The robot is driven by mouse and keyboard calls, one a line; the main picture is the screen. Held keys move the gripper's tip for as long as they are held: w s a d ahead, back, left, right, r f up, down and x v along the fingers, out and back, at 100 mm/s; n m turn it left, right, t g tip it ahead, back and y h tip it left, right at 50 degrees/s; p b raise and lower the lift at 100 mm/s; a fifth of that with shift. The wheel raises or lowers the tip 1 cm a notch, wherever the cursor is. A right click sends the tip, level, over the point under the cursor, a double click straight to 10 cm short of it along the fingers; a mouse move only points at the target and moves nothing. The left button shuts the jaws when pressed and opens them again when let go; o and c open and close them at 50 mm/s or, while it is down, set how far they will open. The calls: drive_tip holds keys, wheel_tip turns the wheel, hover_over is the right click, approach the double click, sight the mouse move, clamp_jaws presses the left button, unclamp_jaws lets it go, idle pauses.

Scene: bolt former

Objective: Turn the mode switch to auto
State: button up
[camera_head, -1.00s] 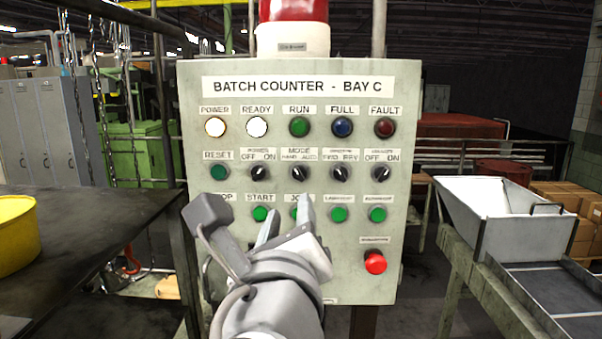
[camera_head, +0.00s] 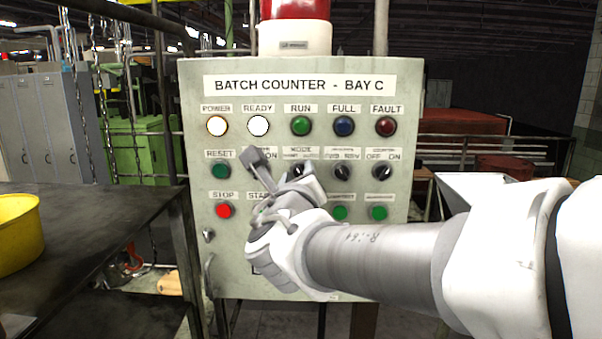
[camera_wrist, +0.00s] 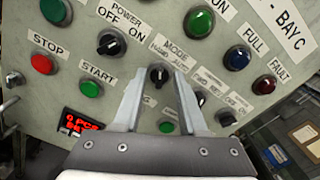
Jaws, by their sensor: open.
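The mode switch (camera_head: 297,170) is a black rotary knob with a pale mark, in the panel's middle row under the label MODE, HAND, AUTO. My gripper (camera_head: 299,178) is in front of it and partly covers it in the head view. In the wrist view the mode switch (camera_wrist: 158,74) shows between the tips of my open gripper (camera_wrist: 157,82), one finger on each side. I cannot tell whether the fingers touch the knob. Its mark is too small to read its setting surely.
The control panel (camera_head: 200,262) has other knobs close by, including the power switch (camera_wrist: 110,43) and a knob to the right (camera_head: 342,172). The start button (camera_wrist: 91,88) and stop button (camera_head: 225,211) sit lower left. A dark table (camera_head: 110,215) stands at left.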

drive_tip(key=shift+w, duration=0.1)
clamp_jaws()
drive_tip(key=shift+f+m+b, duration=0.15)
drive_tip(key=shift+m+b, duration=0.25)
drive_tip(key=shift+b, duration=0.35)
drive_tip(key=shift+d+f+m+b, duration=0.1)
drive_tip(key=shift+m+b, duration=0.6)
drive_tip(key=shift+b, duration=0.3)
drive_tip(key=m+b, duration=0.2)
drive_tip(key=b, duration=0.1)
drive_tip(key=shift+d+m, duration=0.1)
drive_tip(key=shift+m, duration=0.2)
drive_tip(key=shift+d+m+b, duration=0.2)
drive_tip(key=shift+m+b, duration=3.3)
drive_tip(key=shift+b, duration=0.35)
drive_tip(key=shift+r, duration=0.2)
